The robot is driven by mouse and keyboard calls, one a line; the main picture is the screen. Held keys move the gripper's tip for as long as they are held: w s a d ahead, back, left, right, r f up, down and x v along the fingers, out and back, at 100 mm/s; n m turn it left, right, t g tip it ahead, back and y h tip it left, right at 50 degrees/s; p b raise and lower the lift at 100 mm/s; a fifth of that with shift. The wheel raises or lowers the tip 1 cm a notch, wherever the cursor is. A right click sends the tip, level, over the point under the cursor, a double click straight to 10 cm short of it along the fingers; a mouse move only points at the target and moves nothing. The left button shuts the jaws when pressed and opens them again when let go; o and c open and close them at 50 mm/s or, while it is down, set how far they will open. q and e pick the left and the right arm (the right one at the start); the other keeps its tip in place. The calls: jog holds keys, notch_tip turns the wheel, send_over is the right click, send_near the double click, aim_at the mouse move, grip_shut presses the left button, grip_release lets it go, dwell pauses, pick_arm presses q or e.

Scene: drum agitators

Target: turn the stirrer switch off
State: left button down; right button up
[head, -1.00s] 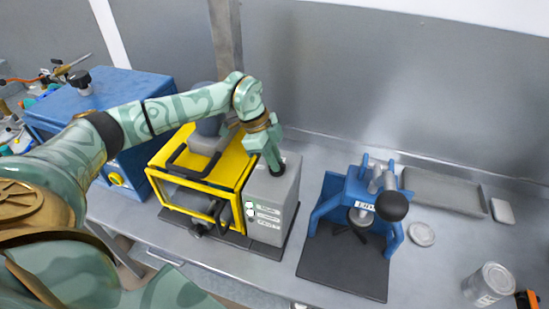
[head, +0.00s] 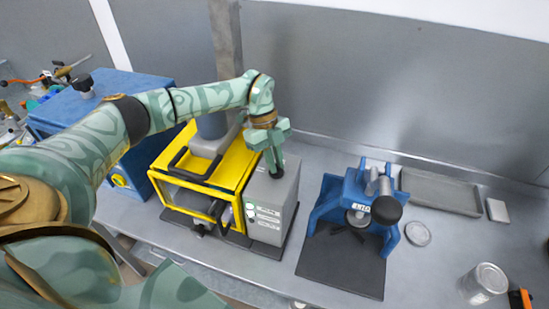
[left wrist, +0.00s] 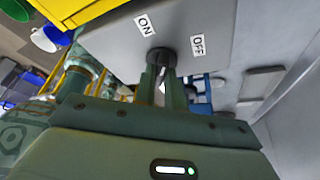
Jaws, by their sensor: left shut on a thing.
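The stirrer switch is a dark round knob (head: 277,172) on top of a grey control box (head: 266,207). It also shows in the left wrist view (left wrist: 160,57), between an ON label (left wrist: 146,25) and an OFF label (left wrist: 198,44). My left gripper (head: 274,160) reaches down from above and is shut on the knob. In the left wrist view its fingers (left wrist: 162,82) meet the knob and hide part of it. I cannot tell which label the knob points to. My right gripper is not in view.
A yellow-framed agitator (head: 232,172) adjoins the box on the left, with a blue cabinet (head: 130,92) further left. A blue press (head: 350,192) on a dark mat stands to the right.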

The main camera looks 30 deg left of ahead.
pick_arm(q)
jog(key=m+g, duration=0.1)
jog(key=m, duration=0.1)
jog(key=m+y, duration=0.1)
jog(key=m, duration=0.2)
jog(key=shift+w+d+r+m+g+p, duration=0.1)
jog(key=shift+w+m+g+p, duration=0.1)
jog(key=shift+m+g+p, duration=0.15)
jog(key=m+y, duration=0.1)
jog(key=m, duration=0.1)
jog(key=m+g+y, duration=0.1)
jog(key=m, duration=0.2)
jog(key=shift+d+p, duration=0.1)
jog(key=shift+p, duration=0.2)
jog(key=shift+m, duration=0.35)
jog(key=c, duration=1.5)
grip_release()
jog(key=shift+o, duration=0.2)
jog(key=b+v, duration=0.2)
jog(key=v, duration=1.4)
jog(key=shift+w+d, duration=0.15)
